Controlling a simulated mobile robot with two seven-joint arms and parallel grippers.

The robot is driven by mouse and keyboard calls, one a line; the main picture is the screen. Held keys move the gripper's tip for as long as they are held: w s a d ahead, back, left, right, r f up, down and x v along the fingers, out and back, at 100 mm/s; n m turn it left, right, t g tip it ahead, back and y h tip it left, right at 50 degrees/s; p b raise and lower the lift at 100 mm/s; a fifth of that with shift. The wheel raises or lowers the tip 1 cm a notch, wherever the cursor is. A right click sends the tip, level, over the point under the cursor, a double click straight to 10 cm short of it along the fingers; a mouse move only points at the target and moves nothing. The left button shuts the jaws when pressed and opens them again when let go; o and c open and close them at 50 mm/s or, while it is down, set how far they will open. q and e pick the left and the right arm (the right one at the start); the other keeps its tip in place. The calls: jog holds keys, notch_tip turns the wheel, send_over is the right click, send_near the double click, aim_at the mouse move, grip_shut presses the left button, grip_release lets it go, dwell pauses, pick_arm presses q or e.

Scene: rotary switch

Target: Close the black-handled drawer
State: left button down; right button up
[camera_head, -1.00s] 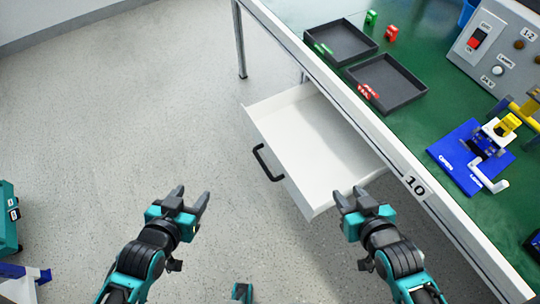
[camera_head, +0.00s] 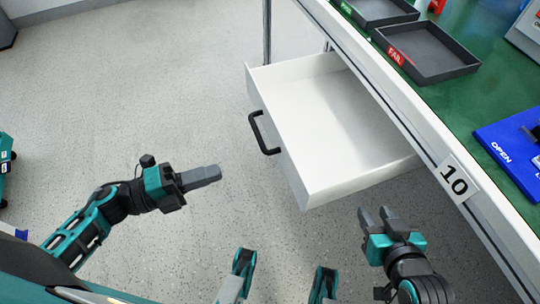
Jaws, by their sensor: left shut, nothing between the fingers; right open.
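A white drawer (camera_head: 335,112) stands pulled out, open and empty, from under the green-topped table. Its black handle (camera_head: 262,132) is on the front panel, facing left. My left gripper (camera_head: 219,173) is shut and empty. It points right in the picture, to the left of and below the handle, apart from it. My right gripper (camera_head: 375,212) is open and empty, pointing up in the picture, below the drawer's near side and apart from it.
The table's white edge (camera_head: 395,115) with a "10" label (camera_head: 454,181) runs along the right. On the green top (camera_head: 470,100) are dark trays (camera_head: 426,52), one with a red FAIL label, and a blue board (camera_head: 515,145). The grey floor (camera_head: 150,90) left of the drawer is clear.

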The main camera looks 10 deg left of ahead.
aim_at(287, 150)
pick_arm(q)
jog(key=b+x, duration=0.1)
jog(key=x, duration=1.2)
jog(key=shift+w+d, duration=0.25)
jog(key=shift+d, duration=0.05)
pick_arm(e)
jog(key=shift+s+a+f, duration=0.1)
jog(key=shift+a+f, duration=0.05)
jog(key=shift+f, duration=0.35)
pick_arm(q)
jog(key=shift+w+d+r, duration=0.1)
jog(key=shift+w+d, duration=0.1)
jog(key=shift+d, duration=0.1)
jog(key=b+x, duration=0.3)
jog(key=x, duration=2)
jog(key=shift+w, duration=0.1)
jog(key=shift+w+d, duration=0.2)
jog(key=shift+d, duration=0.05)
jog(key=shift+r, duration=0.15)
pick_arm(e)
jog(key=shift+a+f+y, duration=0.3)
jog(key=shift+a+f, duration=0.2)
jog(key=shift+a, duration=0.15)
